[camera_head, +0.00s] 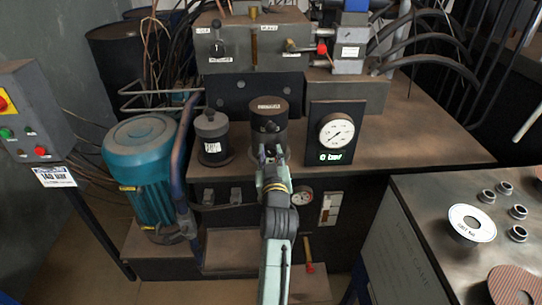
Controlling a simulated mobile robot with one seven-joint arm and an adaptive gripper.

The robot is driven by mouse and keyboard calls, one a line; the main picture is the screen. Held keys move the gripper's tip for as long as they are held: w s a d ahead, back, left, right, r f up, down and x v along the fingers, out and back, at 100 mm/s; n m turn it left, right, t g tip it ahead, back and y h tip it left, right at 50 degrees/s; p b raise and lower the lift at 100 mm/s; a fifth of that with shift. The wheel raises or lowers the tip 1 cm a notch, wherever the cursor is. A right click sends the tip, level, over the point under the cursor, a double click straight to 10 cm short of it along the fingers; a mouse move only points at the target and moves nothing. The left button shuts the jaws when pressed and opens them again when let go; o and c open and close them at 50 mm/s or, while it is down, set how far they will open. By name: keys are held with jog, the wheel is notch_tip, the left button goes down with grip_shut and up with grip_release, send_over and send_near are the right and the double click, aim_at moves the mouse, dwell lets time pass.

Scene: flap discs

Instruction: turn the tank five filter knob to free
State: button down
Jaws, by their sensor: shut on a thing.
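A dark cylindrical filter housing (268,112) stands on the tank top in the middle, with a small label plate that is too small to read. My gripper (271,154) reaches up from below to the lower front of this housing. It is shut on a small part there, apparently the filter knob. The fingers hide the knob, so its setting cannot be read.
A gauge panel (335,134) with a "0 bar" display stands close right of my gripper. A dark lidded canister (212,137) stands to the left, and a teal motor (147,155) beyond it. A valve block (254,45) is behind. A bench (425,215) with discs and rings is at right.

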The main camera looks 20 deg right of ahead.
jog(key=c, duration=1.2)
grip_release()
jog(key=shift+c, duration=0.2)
jog(key=v, duration=1.2)
